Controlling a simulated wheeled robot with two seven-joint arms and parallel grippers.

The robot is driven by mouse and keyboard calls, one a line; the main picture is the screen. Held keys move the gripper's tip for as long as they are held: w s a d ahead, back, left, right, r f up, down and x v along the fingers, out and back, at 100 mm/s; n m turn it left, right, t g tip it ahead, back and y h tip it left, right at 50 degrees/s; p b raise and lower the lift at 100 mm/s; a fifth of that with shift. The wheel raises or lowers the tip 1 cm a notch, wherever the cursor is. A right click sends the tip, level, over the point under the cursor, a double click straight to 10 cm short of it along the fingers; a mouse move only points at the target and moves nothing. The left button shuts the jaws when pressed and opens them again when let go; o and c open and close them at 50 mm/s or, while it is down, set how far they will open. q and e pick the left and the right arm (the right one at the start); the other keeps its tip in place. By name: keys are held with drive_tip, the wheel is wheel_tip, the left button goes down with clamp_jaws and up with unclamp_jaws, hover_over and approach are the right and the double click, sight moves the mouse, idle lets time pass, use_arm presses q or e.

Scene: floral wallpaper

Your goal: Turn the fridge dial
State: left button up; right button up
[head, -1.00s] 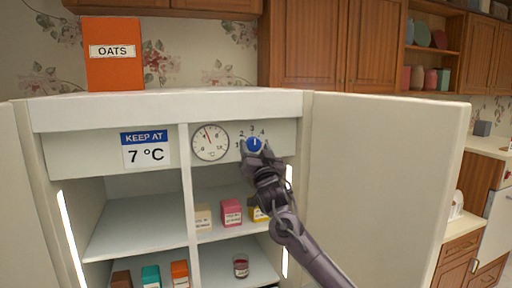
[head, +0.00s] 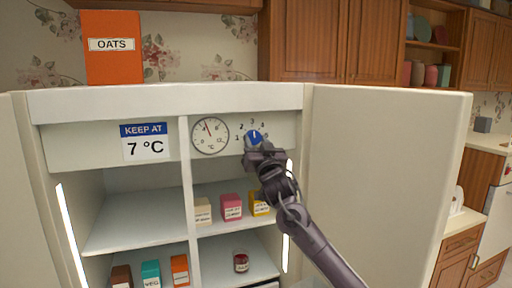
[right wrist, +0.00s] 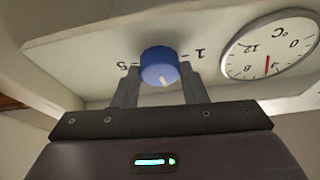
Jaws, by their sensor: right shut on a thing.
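The fridge dial (head: 254,136) is a blue round knob with a white mark, on the panel at the top right inside the open fridge. Numbers ring it. Its mark leans slightly left of straight up. My right gripper (head: 256,148) is shut on the dial from below and in front. In the right wrist view a finger stands on each side of the dial (right wrist: 159,66). A round °C gauge (head: 210,136) is left of the dial, its needle a little left of straight up. A sign (head: 145,142) reads "KEEP AT 7 °C". My left gripper is not in view.
The right fridge door (head: 385,185) stands open beside my right arm. Shelves below hold small boxes, such as a pink one (head: 231,207), and a jar (head: 241,261). An orange OATS box (head: 112,65) stands on top of the fridge.

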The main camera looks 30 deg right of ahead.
drive_tip(key=n+y+b, duration=0.1)
drive_tip(key=n, duration=0.1)
drive_tip(key=n+y, duration=0.1)
drive_tip(key=n, duration=0.1)
drive_tip(key=shift+d+n+t+y+b, duration=0.15)
drive_tip(key=shift+n+t+y+b, duration=0.15)
drive_tip(key=shift+n+b, duration=0.1)
drive_tip(key=shift+d+n+y+b, duration=0.15)
drive_tip(key=shift+n+y, duration=0.55)
drive_tip(key=shift+n, duration=0.6)
drive_tip(key=shift+a+n+y+b, duration=0.15)
drive_tip(key=shift+n+y, duration=0.55)
drive_tip(key=shift+n, duration=0.6)
drive_tip(key=shift+d, duration=0.1)
drive_tip(key=o, duration=1)
drive_tip(key=shift+c, duration=0.2)
drive_tip(key=shift+s, duration=0.1)
